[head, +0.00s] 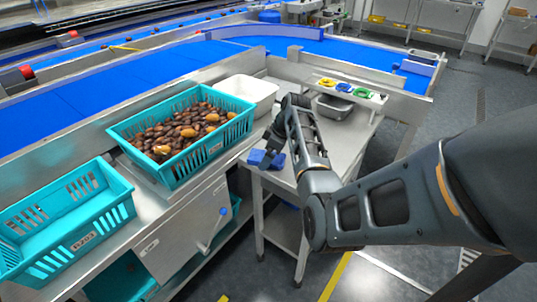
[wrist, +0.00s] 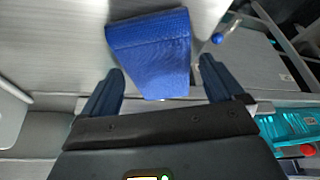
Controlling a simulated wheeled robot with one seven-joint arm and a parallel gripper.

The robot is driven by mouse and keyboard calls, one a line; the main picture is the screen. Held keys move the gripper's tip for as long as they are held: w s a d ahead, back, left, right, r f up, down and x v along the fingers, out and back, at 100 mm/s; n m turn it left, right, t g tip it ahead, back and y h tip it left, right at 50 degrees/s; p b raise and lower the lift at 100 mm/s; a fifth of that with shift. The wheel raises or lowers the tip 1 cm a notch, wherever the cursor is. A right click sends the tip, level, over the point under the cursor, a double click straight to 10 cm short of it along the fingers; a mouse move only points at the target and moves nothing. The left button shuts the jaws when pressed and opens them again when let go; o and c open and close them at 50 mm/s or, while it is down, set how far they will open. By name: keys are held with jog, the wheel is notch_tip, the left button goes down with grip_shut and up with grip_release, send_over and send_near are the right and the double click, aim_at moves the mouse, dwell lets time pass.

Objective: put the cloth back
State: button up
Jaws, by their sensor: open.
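A folded blue cloth (head: 258,158) lies at the near left corner of the steel side table (head: 343,152) in the head view. In the wrist view the blue cloth (wrist: 150,42) lies ahead of my gripper (wrist: 161,68), and its narrower lower part lies between the two fingers in the picture. The jaws are apart and nothing is seen held in them. In the head view my gripper (head: 273,138) is low over the cloth and hides part of it. I cannot tell whether the fingers touch the cloth.
A teal crate of dates (head: 235,142) and an empty teal crate (head: 105,235) stand left of the table. A white tub (head: 247,88) stands behind. A steel pan (head: 333,108) sits below a small shelf (head: 372,98) with coloured items. A blue-knobbed lever (head: 222,211) projects below the crates.

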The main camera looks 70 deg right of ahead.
jog(key=v, duration=1.2)
jog(key=shift+b, duration=0.3)
jog(key=shift+r, duration=0.1)
